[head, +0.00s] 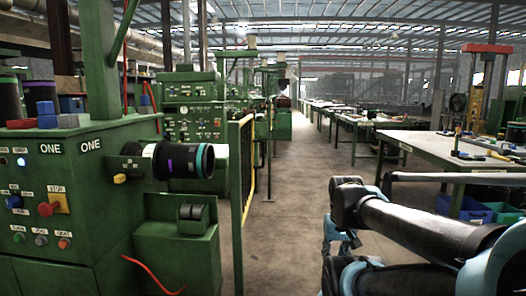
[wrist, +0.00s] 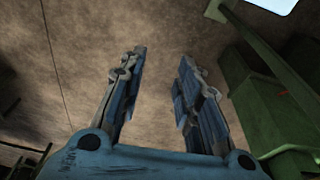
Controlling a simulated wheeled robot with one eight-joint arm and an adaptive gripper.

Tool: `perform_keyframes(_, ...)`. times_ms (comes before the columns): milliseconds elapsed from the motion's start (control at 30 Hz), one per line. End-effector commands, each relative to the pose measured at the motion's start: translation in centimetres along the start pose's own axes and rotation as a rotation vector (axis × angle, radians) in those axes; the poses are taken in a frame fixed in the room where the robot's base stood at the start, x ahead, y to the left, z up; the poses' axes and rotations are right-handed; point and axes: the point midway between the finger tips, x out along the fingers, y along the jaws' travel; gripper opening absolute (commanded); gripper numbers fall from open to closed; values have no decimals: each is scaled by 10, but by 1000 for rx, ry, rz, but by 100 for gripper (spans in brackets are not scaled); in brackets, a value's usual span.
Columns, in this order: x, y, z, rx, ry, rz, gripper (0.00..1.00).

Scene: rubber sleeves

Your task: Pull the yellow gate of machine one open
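Machine one (head: 95,190) is the green machine at the left of the head view, with two "ONE" labels. The yellow gate (head: 243,180) stands just right of it, seen nearly edge-on as a narrow yellow frame with dark mesh beside a green post. Its handle cannot be made out, and how far it is open is hard to tell. My gripper (wrist: 160,85) is open and empty in the wrist view, its two blue-grey fingers apart over bare floor. In the head view my arm is at the lower right, apart from the gate.
A black roller with coloured bands (head: 180,160) juts from machine one toward the gate. The concrete aisle (head: 295,200) is clear. A workbench (head: 440,150) with blue bins (head: 470,210) beneath stands right. The wrist view shows green structure (wrist: 255,95) at its right.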

Motion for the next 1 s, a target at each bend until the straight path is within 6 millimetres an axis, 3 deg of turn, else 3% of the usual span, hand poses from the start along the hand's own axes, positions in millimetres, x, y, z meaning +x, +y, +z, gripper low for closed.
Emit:
perform_keyframes(367,-7,-2,6,13,10,-9,31)
perform_keyframes(467,-12,-9,-1,65,4,-44,31)
perform_keyframes(667,-32,-38,-35,291,-39,-200,31)
perform_keyframes(1000,-74,-90,-120,732,-194,-512,31)
